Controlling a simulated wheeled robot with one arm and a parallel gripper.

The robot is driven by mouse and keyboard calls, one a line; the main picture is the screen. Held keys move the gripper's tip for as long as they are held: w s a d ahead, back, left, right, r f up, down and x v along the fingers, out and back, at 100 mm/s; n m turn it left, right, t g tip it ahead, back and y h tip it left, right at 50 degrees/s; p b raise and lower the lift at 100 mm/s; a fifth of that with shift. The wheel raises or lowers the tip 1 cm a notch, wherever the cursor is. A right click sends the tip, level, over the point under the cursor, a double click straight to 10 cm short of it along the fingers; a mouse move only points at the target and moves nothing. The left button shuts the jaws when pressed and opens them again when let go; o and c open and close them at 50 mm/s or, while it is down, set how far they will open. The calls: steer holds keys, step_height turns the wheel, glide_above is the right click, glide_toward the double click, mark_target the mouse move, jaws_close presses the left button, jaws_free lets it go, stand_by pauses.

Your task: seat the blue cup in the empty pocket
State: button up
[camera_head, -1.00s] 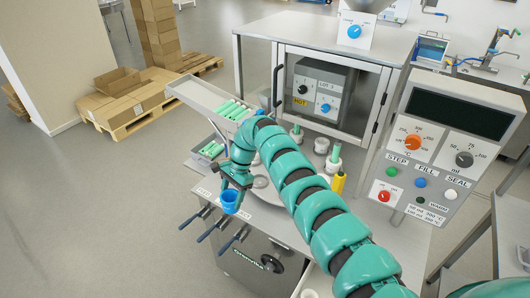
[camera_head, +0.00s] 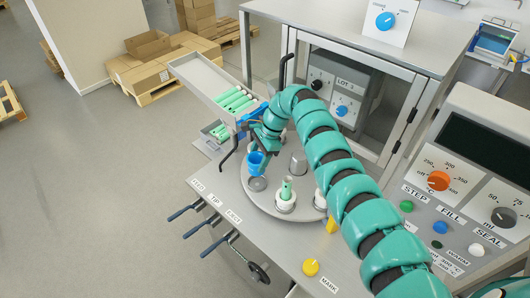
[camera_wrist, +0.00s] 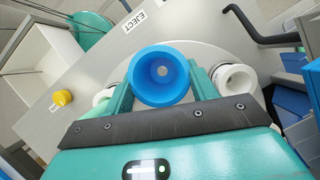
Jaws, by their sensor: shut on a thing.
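The blue cup (camera_head: 257,161) is held upright at the end of my arm, over the left part of the round turntable (camera_head: 290,216). In the wrist view the cup (camera_wrist: 162,53) stands between the two green fingers of my gripper (camera_wrist: 161,90), which is shut on it. I look down into its open top and it looks empty. A grey round pocket (camera_head: 257,184) shows just below the cup, with nothing seen in it. I cannot tell whether the cup's bottom touches it. In the wrist view, what lies under the cup is hidden.
A white holder with a green tube (camera_head: 286,194) stands right of the cup on the turntable. A grey metal piece (camera_head: 298,163) stands behind it. A tray of green tubes (camera_head: 235,99) is at the back left. A yellow knob (camera_head: 311,267) and several levers line the front.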

steer(key=shift+f+b, duration=2.15)
steer(key=shift+f, duration=0.75)
steer(key=shift+f, duration=0.15)
steer(key=shift+f, duration=0.75)
steer(key=o, duration=1.1)
